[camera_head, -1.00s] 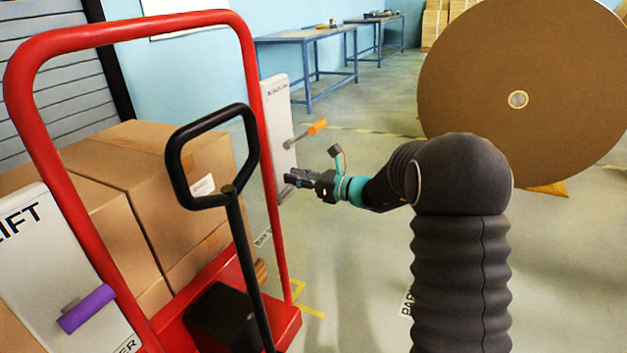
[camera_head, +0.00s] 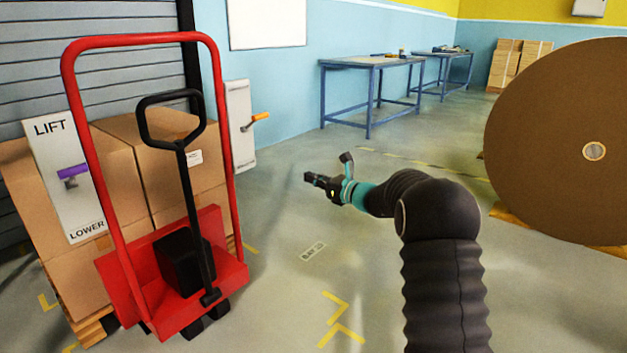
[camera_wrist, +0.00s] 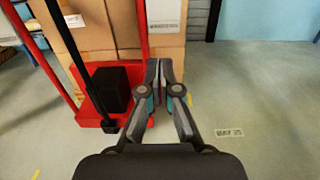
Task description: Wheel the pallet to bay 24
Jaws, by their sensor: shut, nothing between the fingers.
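The red pallet truck (camera_head: 216,130) stands at the left in the head view, with a black loop handle (camera_head: 181,145) upright in front of its frame. Stacked cardboard boxes (camera_head: 118,170) sit behind it on a wooden pallet (camera_head: 92,328), mostly hidden. A white LIFT/LOWER panel (camera_head: 62,140) with a purple lever (camera_head: 72,171) stands at its left. My gripper (camera_head: 309,179) is shut and empty, apart from the truck, over the floor to its right. In the wrist view my gripper (camera_wrist: 166,66) points towards the truck's base (camera_wrist: 88,108) and the boxes (camera_wrist: 100,25).
A floor label (camera_head: 313,251) lies right of the truck; the wrist view reads it as BAY 25 (camera_wrist: 229,133). A white panel with an orange lever (camera_head: 261,117) stands behind. A large brown roll (camera_head: 560,140) blocks the right. Blue benches (camera_head: 370,62) line the wall. The middle floor is clear.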

